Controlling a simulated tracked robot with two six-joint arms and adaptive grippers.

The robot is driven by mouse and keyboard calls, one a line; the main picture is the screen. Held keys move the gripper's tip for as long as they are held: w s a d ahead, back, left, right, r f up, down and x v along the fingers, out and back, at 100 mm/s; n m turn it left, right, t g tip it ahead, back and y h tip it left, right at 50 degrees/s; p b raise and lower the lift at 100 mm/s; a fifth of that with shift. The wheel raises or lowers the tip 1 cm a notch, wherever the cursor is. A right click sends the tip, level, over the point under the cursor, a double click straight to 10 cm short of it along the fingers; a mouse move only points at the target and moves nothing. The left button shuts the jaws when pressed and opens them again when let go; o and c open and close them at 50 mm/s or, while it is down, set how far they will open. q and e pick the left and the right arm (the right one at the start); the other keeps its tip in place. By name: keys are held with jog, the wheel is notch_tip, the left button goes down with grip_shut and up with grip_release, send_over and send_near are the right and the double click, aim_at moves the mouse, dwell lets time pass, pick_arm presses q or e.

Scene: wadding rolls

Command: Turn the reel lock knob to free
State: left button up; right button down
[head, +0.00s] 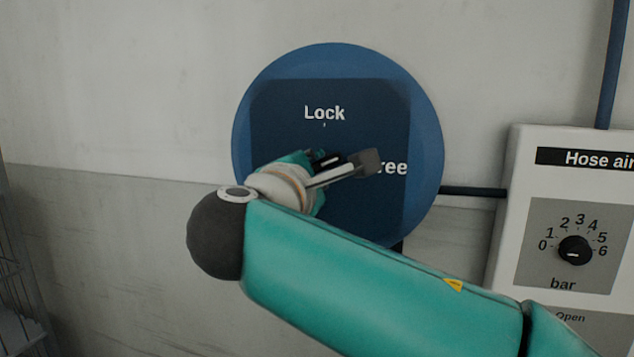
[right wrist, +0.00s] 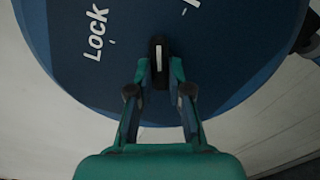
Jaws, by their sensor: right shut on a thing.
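The reel lock knob (right wrist: 159,78) is a black bar with a white pointer line, on a round blue plate (head: 415,130). The plate carries the word Lock above the knob and a partly covered word ending in "ree" to the right. My right gripper (right wrist: 160,72) is shut on the knob, one finger on each side. In the head view the knob (head: 330,161) shows partly behind my right gripper (head: 340,168). Its pointer aims between the two words, away from the Lock mark. My left gripper is not in view.
A pale hose air panel (head: 508,215) with a black bar dial (head: 575,250) stands to the right, joined to the plate by a dark pipe (head: 470,191). A wire rack (head: 20,290) is at the far left. The wall left of the plate is clear.

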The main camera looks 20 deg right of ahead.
jog(key=m, duration=0.1)
jog(key=m+b, duration=0.1)
jog(key=m, duration=0.1)
jog(key=m+b, duration=0.1)
jog(key=m, duration=0.1)
jog(key=shift+f, duration=0.3)
jog(key=shift+b, duration=0.3)
jog(key=c, duration=1.1)
grip_release()
jog(key=shift+d+r, duration=0.1)
jog(key=shift+r, duration=0.1)
jog(key=shift+s+a, duration=0.35)
jog(key=shift+s, duration=0.1)
jog(key=v, duration=1.1)
